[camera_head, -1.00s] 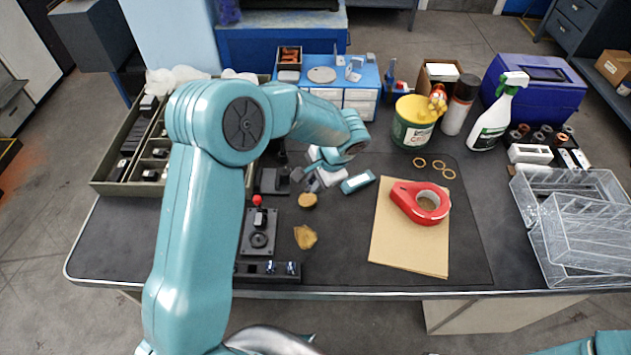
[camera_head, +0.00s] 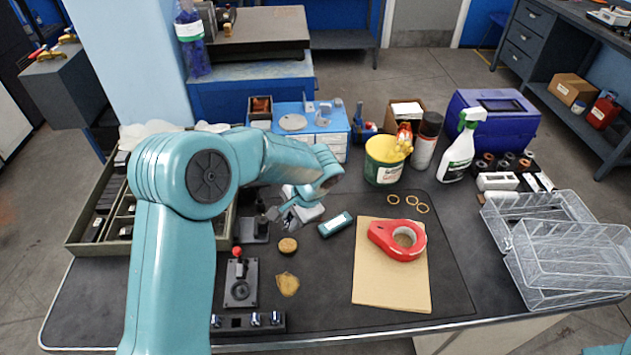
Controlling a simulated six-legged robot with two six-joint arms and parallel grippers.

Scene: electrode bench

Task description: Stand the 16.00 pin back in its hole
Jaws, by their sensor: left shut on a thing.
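My left gripper (camera_head: 274,213) is above the bench, close to a dark stand (camera_head: 254,229). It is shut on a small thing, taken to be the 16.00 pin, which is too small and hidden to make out. A black block (camera_head: 236,324) lies at the front edge of the bench, with several shiny pin tops and a dark gap between them. Its labels cannot be read. My right gripper is not in view.
A black base with a red-knobbed lever (camera_head: 240,290) stands behind the block. A cork disc (camera_head: 288,246), a tan scrap (camera_head: 287,285) and a teal box (camera_head: 336,224) lie nearby. A red tape dispenser (camera_head: 382,240) rests on brown card. Bare bench lies between.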

